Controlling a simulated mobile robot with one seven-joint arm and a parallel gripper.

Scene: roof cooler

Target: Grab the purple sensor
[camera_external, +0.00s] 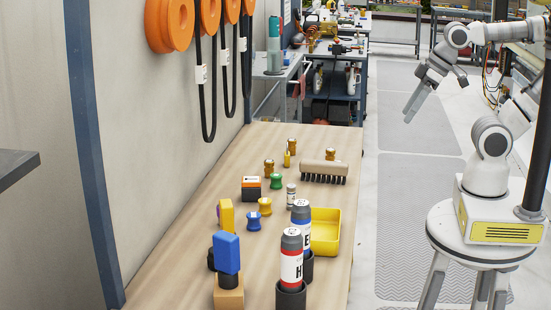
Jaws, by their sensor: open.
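A small patch of purple (219,211) shows at the left edge of an upright yellow block (227,214) on the wooden table (215,182). It may be the purple sensor, but most of it is hidden and its shape cannot be made out. My gripper (411,108) is raised at the upper right, over the floor to the right of the table. It is open and empty, well apart from everything on the table.
A blue block (226,252) stands in front. Bottles marked H (291,262) and E (301,220), a yellow tray (326,231) and a brush (324,170) line the right side. A wall with orange reels (171,22) bounds the left.

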